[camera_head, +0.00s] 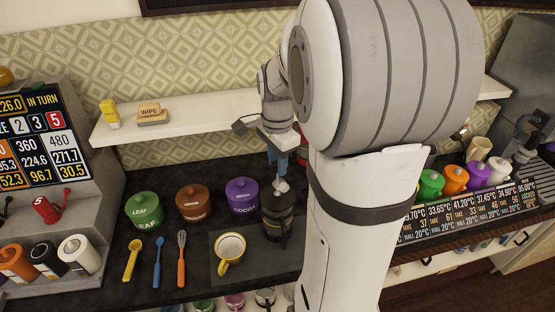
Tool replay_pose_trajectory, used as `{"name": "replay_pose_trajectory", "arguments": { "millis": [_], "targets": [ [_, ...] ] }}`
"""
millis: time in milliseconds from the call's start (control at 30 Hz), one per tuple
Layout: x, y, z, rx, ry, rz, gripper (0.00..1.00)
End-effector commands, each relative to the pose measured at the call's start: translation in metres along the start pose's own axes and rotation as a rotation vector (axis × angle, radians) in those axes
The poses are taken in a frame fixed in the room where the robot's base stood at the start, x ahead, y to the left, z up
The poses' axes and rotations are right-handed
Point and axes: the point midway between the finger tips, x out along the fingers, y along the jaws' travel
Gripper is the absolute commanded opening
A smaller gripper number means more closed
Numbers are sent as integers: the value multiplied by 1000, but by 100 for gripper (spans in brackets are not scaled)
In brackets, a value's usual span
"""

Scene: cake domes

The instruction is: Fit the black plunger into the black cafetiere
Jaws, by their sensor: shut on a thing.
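The black cafetiere (275,231) stands upright on a dark grey mat (222,276), with its handle toward the front right. The black plunger (279,200) shows as a dark lid over the cafetiere's mouth, below a pale grey part. My gripper (279,180) points down right above the cafetiere and is shut on the plunger. The fingertips are small in view and partly merge with the plunger's top. I cannot tell whether the lid sits on the rim or hangs just above it. The inside of the cafetiere is hidden.
A yellow-rimmed cup (231,251) stands close left of the cafetiere. A purple canister (243,200), a brown canister (193,203) and a green canister (144,209) stand behind left. A white shelf (195,113) runs behind. My arm hides the counter to the right.

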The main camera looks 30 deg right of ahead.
Motion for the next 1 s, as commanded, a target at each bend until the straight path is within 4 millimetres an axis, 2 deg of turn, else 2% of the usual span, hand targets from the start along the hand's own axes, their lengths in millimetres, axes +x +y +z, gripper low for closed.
{"name": "replay_pose_trajectory", "arguments": {
  "millis": [600,633,900,1000],
  "targets": [
    [15,0,0,0,0,0,0],
    [14,0,0,0,0,0,29],
    [13,0,0,0,0,0,51],
    [13,0,0,0,0,0,53]
  ]
}}
